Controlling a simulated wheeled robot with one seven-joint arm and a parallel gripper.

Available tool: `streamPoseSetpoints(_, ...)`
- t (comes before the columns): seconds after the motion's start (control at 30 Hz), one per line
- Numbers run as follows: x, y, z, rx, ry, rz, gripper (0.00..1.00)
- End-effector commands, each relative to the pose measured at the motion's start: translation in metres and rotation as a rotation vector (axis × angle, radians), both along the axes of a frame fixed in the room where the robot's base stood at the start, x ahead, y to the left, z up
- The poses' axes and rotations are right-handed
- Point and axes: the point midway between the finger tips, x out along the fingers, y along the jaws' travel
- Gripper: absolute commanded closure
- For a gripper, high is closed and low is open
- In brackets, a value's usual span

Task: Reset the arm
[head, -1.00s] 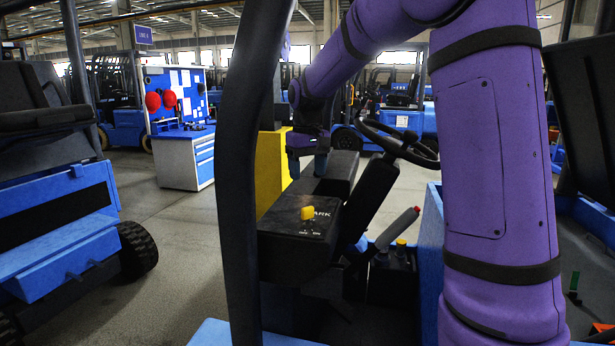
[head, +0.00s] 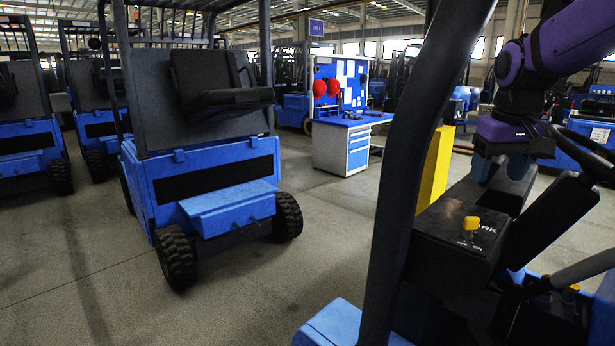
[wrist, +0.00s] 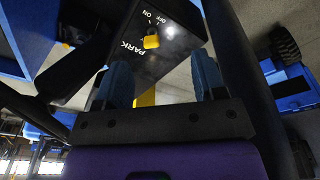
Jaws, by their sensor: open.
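My purple arm enters the head view from the upper right. My gripper (head: 495,170) hangs beyond the dark PARK console of a forklift. In the wrist view my gripper (wrist: 162,85) shows two blue fingers, apart, with nothing between them that they touch. The PARK console (head: 455,236) carries a small yellow switch (head: 471,224) on its top. In the wrist view the yellow switch (wrist: 152,41) sits beside ON and OFF marks, beyond the fingertips and apart from them. A steering wheel (head: 590,165) is at the right, partly cut off.
A dark forklift post (head: 405,180) stands just left of the console. A yellow block (head: 437,165) stands behind it. A blue forklift (head: 205,160) is parked at left, with a blue workbench (head: 343,143) further back. Grey floor (head: 325,230) lies clear between.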

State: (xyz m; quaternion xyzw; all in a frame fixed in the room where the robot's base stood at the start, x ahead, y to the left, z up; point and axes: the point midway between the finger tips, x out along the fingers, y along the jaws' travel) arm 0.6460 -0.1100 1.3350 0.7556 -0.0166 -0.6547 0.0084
Motion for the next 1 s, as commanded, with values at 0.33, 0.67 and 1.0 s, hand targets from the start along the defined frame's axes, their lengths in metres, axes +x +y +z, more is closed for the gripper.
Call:
streamPoseSetpoints(0.33, -0.087, 0.023, 0.013, -0.006, -0.121, 0.007, 0.36)
streamPoseSetpoints(0.67, -0.164, 0.036, 0.003, 0.009, -0.235, 0.013, 0.36)
streamPoseSetpoints(1.0, -0.212, 0.041, -0.017, 0.032, -0.312, 0.017, 0.36)
